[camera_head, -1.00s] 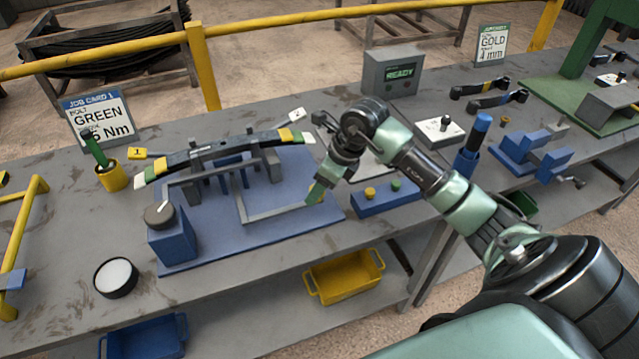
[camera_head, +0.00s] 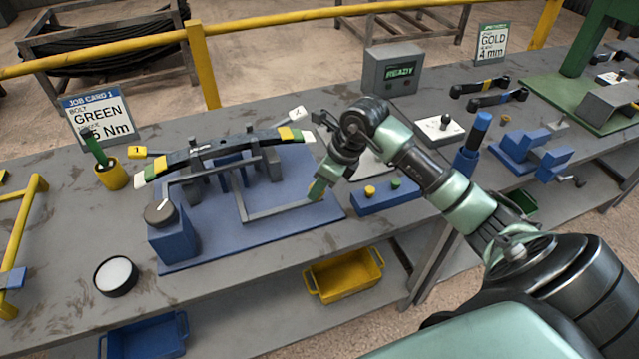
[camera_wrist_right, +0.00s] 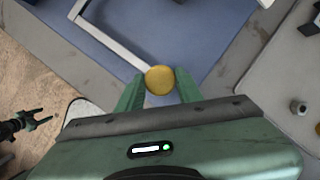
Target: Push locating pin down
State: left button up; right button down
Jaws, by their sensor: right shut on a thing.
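My right gripper (camera_head: 317,192) is low over the right end of the blue fixture plate (camera_head: 270,228). In the right wrist view its green fingers (camera_wrist_right: 159,88) are shut on a round yellow knob (camera_wrist_right: 160,80), at the end of a grey bar (camera_wrist_right: 112,40). In the head view the gripper hides the knob; the bar (camera_head: 275,212) runs along the plate's front. A dark leaf spring (camera_head: 225,148) with coloured ends lies across the fixture behind. I cannot single out the locating pin for certain. My left gripper (camera_wrist_right: 40,118) is open and empty at the right wrist view's left edge.
A blue box with yellow and green buttons (camera_head: 385,200) stands just right of the plate. A blue block with a dial (camera_head: 172,235) is at its left front corner. A grey READY box (camera_head: 391,72) stands behind. The bench front is mostly clear.

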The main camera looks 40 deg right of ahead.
dwell(0.8)
notch_tip(320, 180, down, 4)
jog(key=b, duration=0.3)
jog(key=shift+b, duration=0.4)
jog(key=shift+s+r, duration=0.15)
jog(key=c, duration=0.9)
grip_release()
jog(key=shift+c, duration=0.2)
jog(key=shift+r, duration=0.25)
jog(key=b+v, duration=0.1)
jog(key=v, duration=0.6)
